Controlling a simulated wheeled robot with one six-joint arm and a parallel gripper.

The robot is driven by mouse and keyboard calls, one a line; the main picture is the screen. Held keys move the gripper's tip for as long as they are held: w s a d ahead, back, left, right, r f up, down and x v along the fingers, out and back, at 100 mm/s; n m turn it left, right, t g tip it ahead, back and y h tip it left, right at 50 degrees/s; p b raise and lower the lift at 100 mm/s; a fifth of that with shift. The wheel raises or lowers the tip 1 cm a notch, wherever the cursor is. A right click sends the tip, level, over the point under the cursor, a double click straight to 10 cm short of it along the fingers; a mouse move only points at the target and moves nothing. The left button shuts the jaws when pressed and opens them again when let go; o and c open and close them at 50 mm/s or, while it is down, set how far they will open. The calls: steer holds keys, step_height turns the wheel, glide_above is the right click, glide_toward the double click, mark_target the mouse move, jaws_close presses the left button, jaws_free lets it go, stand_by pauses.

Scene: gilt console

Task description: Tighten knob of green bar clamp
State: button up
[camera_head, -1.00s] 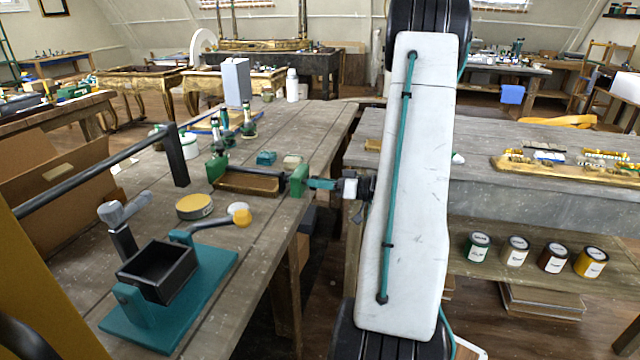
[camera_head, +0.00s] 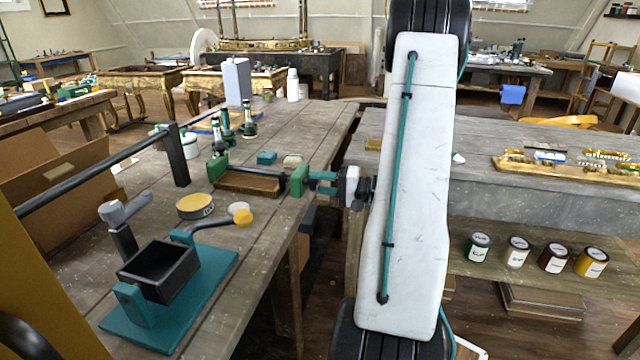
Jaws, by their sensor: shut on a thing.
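The green bar clamp (camera_head: 299,181) lies at the right edge of the near workbench. Its two green jaws stand at either end of a brown wooden piece (camera_head: 248,183). My gripper (camera_head: 323,183) reaches in from the right with teal fingers, level with the clamp's right jaw. It is shut on the clamp's knob, which is mostly hidden between the fingers. My white arm link stands upright in front and hides what lies behind it.
A teal-based fixture with a black box (camera_head: 158,271), a yellow-topped tin (camera_head: 195,206) and a yellow-tipped tool (camera_head: 242,217) are on the near bench (camera_head: 300,130). Green bottles (camera_head: 249,123) stand behind the clamp. A grey bench (camera_head: 530,195) is at right.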

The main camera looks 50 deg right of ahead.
steer(key=m, duration=0.4)
steer(key=shift+s+f+m, duration=0.1)
steer(key=shift+m, duration=0.3)
steer(key=m, duration=0.4)
steer(key=shift+m, duration=0.3)
steer(key=m, duration=0.3)
steer(key=shift+f+m, duration=0.1)
steer(key=shift+m, duration=0.2)
steer(key=m, duration=0.4)
steer(key=shift+a+m, duration=0.1)
steer(key=shift+m, duration=0.2)
steer(key=m, duration=0.4)
steer(key=shift+s, duration=0.1)
steer(key=m, duration=0.5)
steer(key=shift+a, duration=0.1)
steer(key=m, duration=0.4)
steer(key=shift+m, duration=1.9)
